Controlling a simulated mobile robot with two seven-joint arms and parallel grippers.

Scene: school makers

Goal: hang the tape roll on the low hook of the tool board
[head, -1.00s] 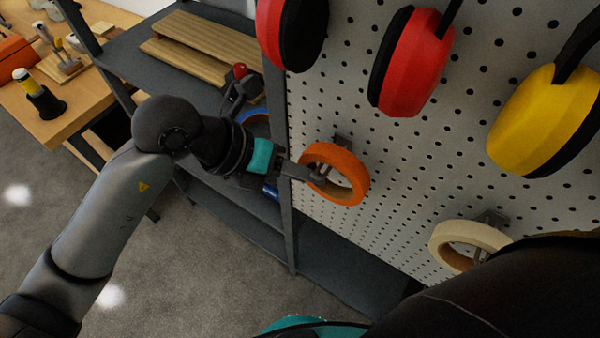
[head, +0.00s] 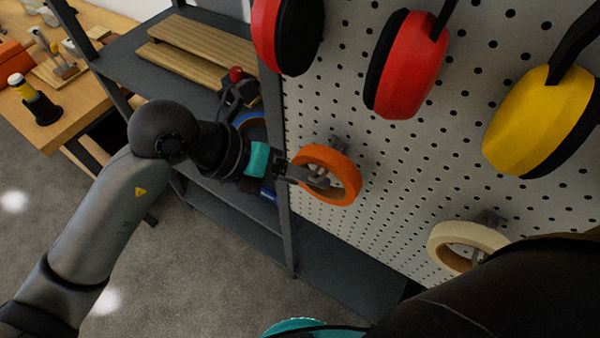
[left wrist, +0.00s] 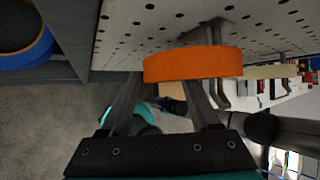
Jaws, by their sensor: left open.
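The orange tape roll (head: 328,157) is at the pegboard tool board (head: 405,170), around a grey hook (head: 341,143) that shows behind its upper rim. It also shows in the left wrist view (left wrist: 192,66), in front of the hook bracket (left wrist: 207,33). My left gripper (head: 305,178) is open at the roll's left side, its fingers spread about the roll's band. My right gripper is out of view.
A beige tape roll (head: 466,237) hangs on another hook at lower right. Red (head: 410,65) and yellow (head: 535,120) ear muffs hang above. A grey shelf (head: 130,52) with wooden boards (head: 200,45) and a blue roll (left wrist: 28,52) stands left of the board.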

